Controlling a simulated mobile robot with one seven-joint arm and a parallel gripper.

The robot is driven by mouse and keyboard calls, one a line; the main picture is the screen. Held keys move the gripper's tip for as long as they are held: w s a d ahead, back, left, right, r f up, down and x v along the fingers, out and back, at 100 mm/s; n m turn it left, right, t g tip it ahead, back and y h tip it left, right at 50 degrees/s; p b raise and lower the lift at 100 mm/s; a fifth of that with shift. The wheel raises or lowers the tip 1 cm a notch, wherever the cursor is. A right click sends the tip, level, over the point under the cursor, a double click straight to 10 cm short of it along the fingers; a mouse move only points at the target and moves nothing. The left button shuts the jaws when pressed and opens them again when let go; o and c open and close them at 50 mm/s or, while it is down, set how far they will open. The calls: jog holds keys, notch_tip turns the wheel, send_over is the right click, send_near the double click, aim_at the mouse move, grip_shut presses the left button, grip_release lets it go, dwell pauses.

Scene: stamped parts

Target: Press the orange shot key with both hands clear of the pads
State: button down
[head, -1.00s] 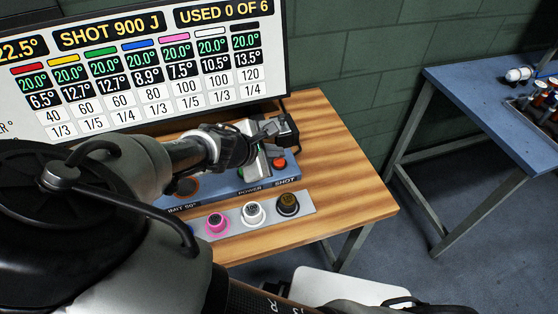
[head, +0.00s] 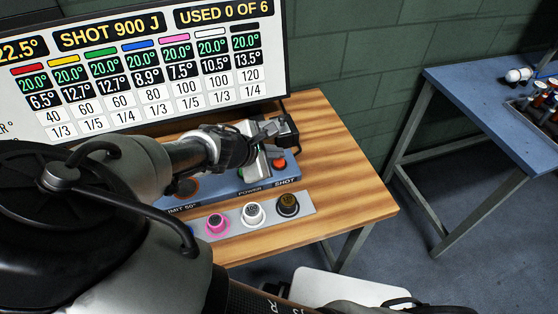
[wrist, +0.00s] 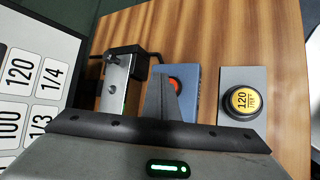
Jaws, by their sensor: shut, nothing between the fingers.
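The orange shot key (head: 279,163) is a round button at the right end of the blue panel (head: 225,187), above the word SHOT. It also shows in the wrist view (wrist: 175,85), partly hidden by my gripper's finger. My gripper (head: 272,129) is shut and empty. In the head view it is just above the key in the picture, beside a grey metal bracket with a black end. In the wrist view the gripper (wrist: 160,78) shows as a grey wedge beside the key. Whether it touches anything cannot be told.
A grey strip in front of the panel holds pink (head: 217,223), white (head: 252,213) and black (head: 288,204) round caps. The screen (head: 150,70) stands behind, reading SHOT 900 J and USED 0 OF 6. Bare wooden table (head: 345,180) lies to the right.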

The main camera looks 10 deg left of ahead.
aim_at(277, 164)
jog(key=shift+f, duration=0.1)
dwell(0.6)
jog(key=shift+f, duration=0.35)
jog(key=shift+f, duration=0.4)
dwell(0.7)
jog(key=shift+r+p, duration=0.85)
notch_tip(277, 164, up, 5)
jog(key=p, duration=0.5)
jog(key=shift+d, duration=0.1)
